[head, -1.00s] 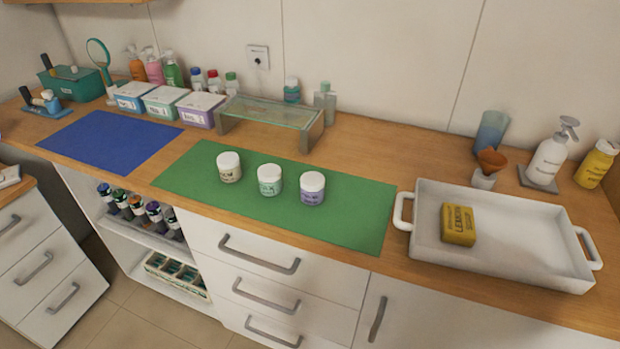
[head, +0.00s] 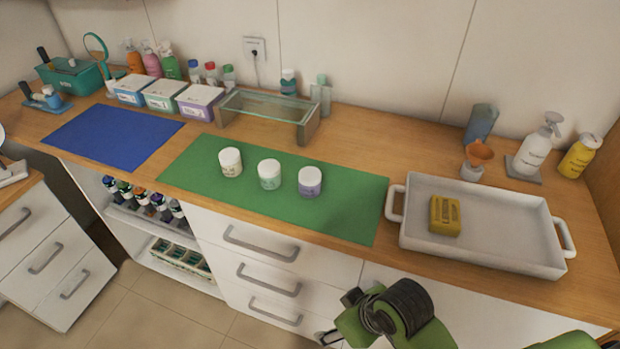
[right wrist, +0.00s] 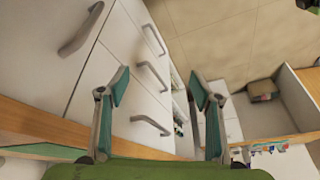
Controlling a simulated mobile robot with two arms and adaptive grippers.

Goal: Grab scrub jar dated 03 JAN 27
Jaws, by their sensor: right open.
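Three white-lidded jars stand upright in a row on the green mat (head: 338,212). The left jar (head: 231,163) has a cream label, the middle jar (head: 269,175) a pale green one, and the right jar (head: 309,182) a purple one. Their dates are too small to read. My right gripper (right wrist: 160,95) is open and empty in the right wrist view, in front of the drawer fronts. In the head view my right arm comes in at the bottom, below the counter edge and apart from the jars. My left gripper is not in view.
A glass riser (head: 268,105) stands behind the jars. A blue mat (head: 113,138) lies clear at left. Drawer handles (head: 260,244) stick out below the counter.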

